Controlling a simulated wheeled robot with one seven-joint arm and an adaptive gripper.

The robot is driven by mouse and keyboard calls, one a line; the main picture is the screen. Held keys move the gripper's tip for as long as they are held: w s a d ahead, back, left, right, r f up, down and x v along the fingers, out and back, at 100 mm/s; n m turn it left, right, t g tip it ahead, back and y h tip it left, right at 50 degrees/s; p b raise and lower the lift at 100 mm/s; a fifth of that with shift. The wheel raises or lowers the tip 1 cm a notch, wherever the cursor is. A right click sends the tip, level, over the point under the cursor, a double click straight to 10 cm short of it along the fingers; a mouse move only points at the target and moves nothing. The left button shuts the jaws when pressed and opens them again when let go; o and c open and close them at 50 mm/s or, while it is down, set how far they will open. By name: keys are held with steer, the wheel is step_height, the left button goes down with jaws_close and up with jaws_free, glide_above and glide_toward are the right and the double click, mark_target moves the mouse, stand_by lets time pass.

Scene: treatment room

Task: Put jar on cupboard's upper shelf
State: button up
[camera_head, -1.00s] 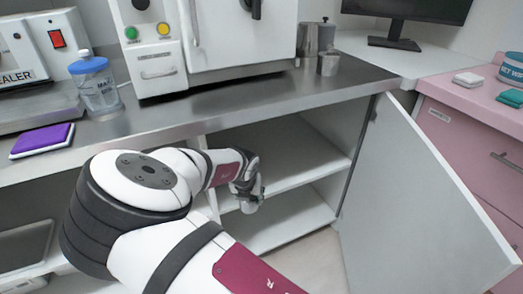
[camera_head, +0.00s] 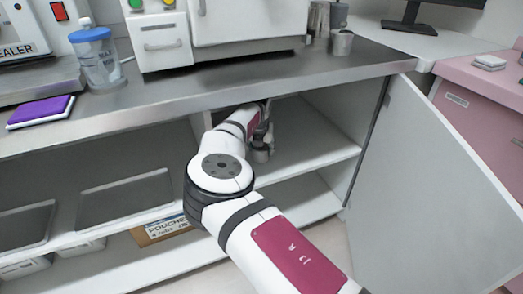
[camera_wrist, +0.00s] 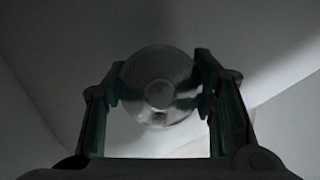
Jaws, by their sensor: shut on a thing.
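My gripper (camera_head: 263,132) is inside the open cupboard, above its upper shelf (camera_head: 318,152). It is shut on a small greyish jar (camera_head: 261,155), which shows low between the fingers. In the wrist view the jar (camera_wrist: 158,88) appears as a round, shiny shape with a finger on each side. I cannot tell whether the jar touches the shelf. The cupboard's grey door (camera_head: 425,190) stands wide open to the right. My forearm hides part of the cupboard's left side.
The steel counter edge (camera_head: 300,82) runs just above the cupboard opening. A blue-lidded container (camera_head: 98,60) and a purple pad (camera_head: 40,111) are on the counter. The upper shelf is bare right of the jar. Trays and a pouches box (camera_head: 160,228) lie in the left bay.

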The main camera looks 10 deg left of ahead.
steer(key=shift+w, duration=0.6)
steer(key=shift+w+f+b, duration=0.1)
steer(key=shift+f+b, duration=0.35)
steer(key=shift+f, duration=0.3)
steer(key=shift+f, duration=0.15)
steer(key=o, duration=1.3)
steer(key=shift+c, duration=0.2)
